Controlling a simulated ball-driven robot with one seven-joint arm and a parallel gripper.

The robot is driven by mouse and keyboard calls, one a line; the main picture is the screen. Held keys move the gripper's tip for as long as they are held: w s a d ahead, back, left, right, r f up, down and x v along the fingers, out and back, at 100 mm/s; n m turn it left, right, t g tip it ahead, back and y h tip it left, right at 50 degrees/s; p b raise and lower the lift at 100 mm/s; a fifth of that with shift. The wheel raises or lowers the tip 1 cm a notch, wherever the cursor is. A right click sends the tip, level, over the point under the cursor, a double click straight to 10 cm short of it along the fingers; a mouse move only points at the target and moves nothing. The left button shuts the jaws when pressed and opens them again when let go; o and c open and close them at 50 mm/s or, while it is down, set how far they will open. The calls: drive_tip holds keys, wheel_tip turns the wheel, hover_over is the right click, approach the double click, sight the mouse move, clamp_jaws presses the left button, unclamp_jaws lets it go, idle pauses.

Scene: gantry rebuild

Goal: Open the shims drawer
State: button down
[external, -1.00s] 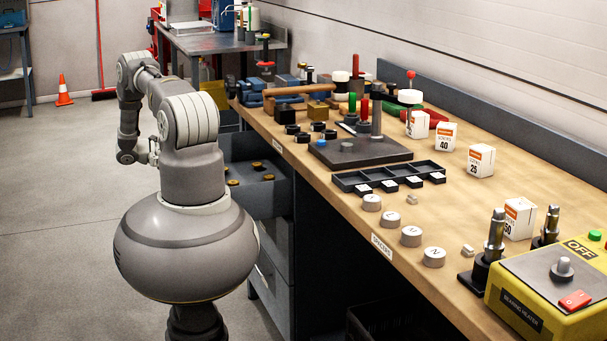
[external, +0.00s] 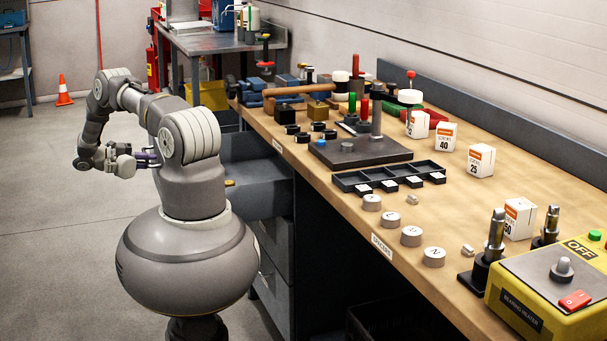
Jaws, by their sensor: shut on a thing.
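The drawer (external: 265,196) is the grey top one under the workbench, and it stands pulled well out toward the left. Its right side wall and part of its inside show. One brass-coloured piece (external: 230,183) is visible in it beside my arm. My gripper (external: 150,158) is left of my arm, pointing right toward the drawer's front end. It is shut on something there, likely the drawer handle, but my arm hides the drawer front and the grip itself. No label on the drawer can be read.
Lower grey drawers (external: 274,240) are shut beneath the open one. The wooden bench top (external: 330,210) holds a black divided tray (external: 385,178), round grey pieces, white boxes and a yellow bearing heater (external: 548,300). Open floor (external: 60,230) lies to the left.

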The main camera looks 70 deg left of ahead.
drive_tip(key=c, duration=1.3)
unclamp_jaws()
drive_tip(key=p+v, duration=0.1)
drive_tip(key=v, duration=0.6)
drive_tip(key=shift+s, duration=0.45)
